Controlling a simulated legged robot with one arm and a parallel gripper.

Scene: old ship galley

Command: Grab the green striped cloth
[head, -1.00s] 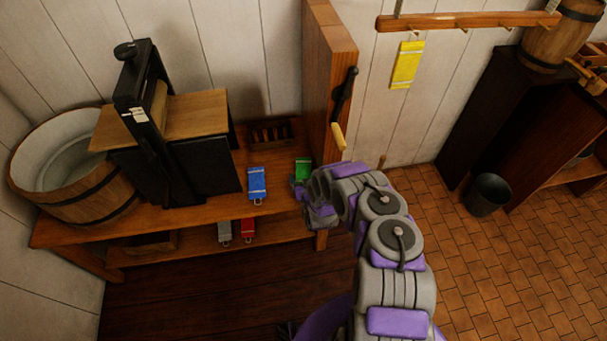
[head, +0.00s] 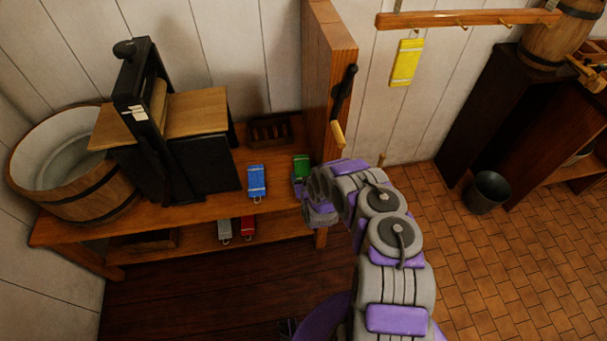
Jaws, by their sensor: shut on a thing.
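The green striped cloth (head: 301,164) is at the right end of the wooden bench, beside the upright wooden panel. My gripper (head: 299,186) is at its near edge, at the end of my grey and purple arm. It is shut on the green cloth; the fingertips are small and partly hidden by my own arm links. The lower part of the cloth is hidden behind the gripper. I cannot tell whether the cloth still touches the bench.
A blue cloth (head: 256,181) lies left of the green one. Red (head: 248,228) and grey (head: 224,231) cloths are lower down. A yellow cloth (head: 405,63) hangs from the peg rail (head: 440,19). The wooden panel (head: 322,80) stands close to my arm. A bucket (head: 487,190) stands on open tiled floor.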

